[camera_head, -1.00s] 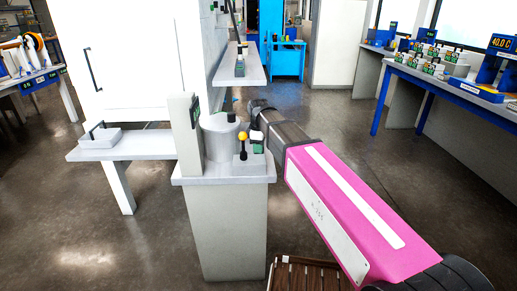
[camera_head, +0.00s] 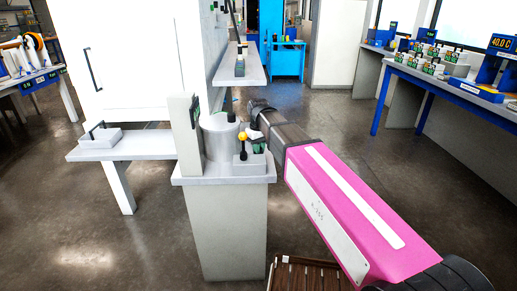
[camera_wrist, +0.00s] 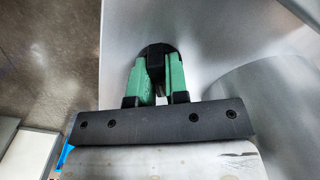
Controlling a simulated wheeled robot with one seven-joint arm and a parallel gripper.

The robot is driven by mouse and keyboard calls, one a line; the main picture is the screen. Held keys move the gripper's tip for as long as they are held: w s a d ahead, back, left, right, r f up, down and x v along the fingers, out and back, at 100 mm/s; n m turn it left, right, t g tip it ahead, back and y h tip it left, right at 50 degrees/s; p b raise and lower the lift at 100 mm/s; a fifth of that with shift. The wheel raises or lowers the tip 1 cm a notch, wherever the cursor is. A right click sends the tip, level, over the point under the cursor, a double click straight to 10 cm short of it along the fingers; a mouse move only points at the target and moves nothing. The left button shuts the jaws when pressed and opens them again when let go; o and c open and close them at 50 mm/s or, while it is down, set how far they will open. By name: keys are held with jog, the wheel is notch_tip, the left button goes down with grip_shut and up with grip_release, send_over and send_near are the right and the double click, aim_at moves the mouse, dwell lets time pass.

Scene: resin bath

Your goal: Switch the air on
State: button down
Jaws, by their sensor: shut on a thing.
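My gripper (camera_wrist: 154,80) has green fingers, which are shut on a dark, rounded piece (camera_wrist: 157,50) in the wrist view. I cannot tell whether this is the air control. In the head view my gripper (camera_head: 257,144) is low over the pedestal top (camera_head: 196,180), close to the right of a small lever with an orange-yellow knob (camera_head: 242,137). The lever stands upright on a grey block (camera_head: 249,164). The piece in my fingers is mostly hidden there.
A grey cylindrical vessel (camera_head: 219,143) stands behind the lever, beside an upright grey panel (camera_head: 183,132). A shelf with a small block (camera_head: 100,138) is at left. A brown slatted crate (camera_head: 305,276) lies low in front. Open floor is on both sides.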

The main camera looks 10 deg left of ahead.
jog(key=shift+m, duration=0.3)
jog(key=c, duration=1.1)
grip_release()
notch_tip(320, 180, up, 11)
jog(key=shift+f, duration=0.1)
jog(key=s+d+f+m, duration=0.1)
jog(key=d+f+m, duration=0.3)
jog(key=d+f, duration=1.4)
jog(key=s+d+f+m, duration=0.1)
jog(key=s+d+f, duration=0.2)
jog(key=d, duration=0.3)
jog(key=s+d+f+m, duration=0.2)
jog(key=s+d+f, duration=0.1)
jog(key=d+f, duration=0.2)
jog(key=s+d+f+m, duration=0.1)
jog(key=s+d+f, duration=0.3)
jog(key=d, duration=0.3)
jog(key=shift+d+f, duration=0.1)
jog(key=shift+d, duration=0.05)
